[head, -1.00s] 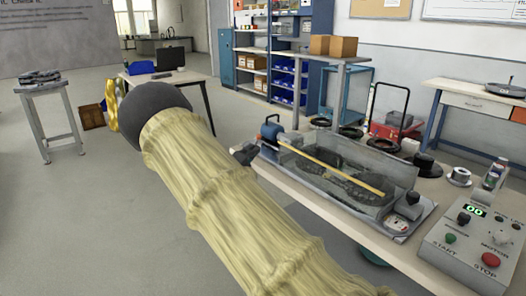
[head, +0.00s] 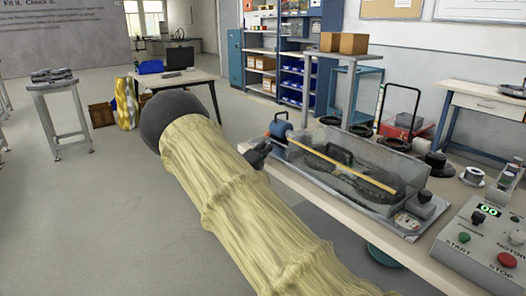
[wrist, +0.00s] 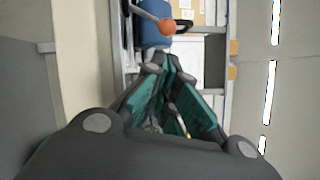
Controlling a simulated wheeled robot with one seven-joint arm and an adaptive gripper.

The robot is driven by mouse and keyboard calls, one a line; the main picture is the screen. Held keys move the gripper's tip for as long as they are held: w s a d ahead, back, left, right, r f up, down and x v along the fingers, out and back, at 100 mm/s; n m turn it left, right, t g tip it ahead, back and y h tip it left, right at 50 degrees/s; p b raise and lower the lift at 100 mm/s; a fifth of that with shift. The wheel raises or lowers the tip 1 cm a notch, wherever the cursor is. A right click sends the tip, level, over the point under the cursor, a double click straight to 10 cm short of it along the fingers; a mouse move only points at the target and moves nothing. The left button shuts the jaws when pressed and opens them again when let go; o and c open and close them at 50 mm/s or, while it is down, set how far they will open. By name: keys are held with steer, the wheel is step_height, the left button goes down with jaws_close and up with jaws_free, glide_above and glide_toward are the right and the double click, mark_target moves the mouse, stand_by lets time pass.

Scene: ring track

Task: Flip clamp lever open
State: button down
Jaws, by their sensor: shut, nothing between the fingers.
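The clamp lever shows in the wrist view as a thin grey rod with an orange ball knob (wrist: 168,26), just beyond my fingertips and apart from them in the picture. In the head view I cannot make out the lever. My gripper (wrist: 170,62) is shut and empty, its teal-padded fingers together at the tips. In the head view its dark tip (head: 258,152) shows past my yellow-sleeved arm, near the left end of the ring track unit (head: 400,215). A blue cylindrical part (head: 280,125) stands at that end; a blue body (wrist: 152,32) lies behind the knob in the wrist view.
A control box (head: 480,245) with START and STOP buttons stands at the bench's right end. Black rings (head: 361,130) and a red case (head: 405,125) lie behind the track.

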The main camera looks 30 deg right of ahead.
mark_target(266, 137)
steer(key=x, duration=0.6)
steer(key=shift+w+d, duration=0.15)
steer(key=shift+d, duration=0.15)
steer(key=shift+d+r, duration=0.1)
steer(key=shift+r, duration=0.1)
steer(key=shift+n, duration=0.3)
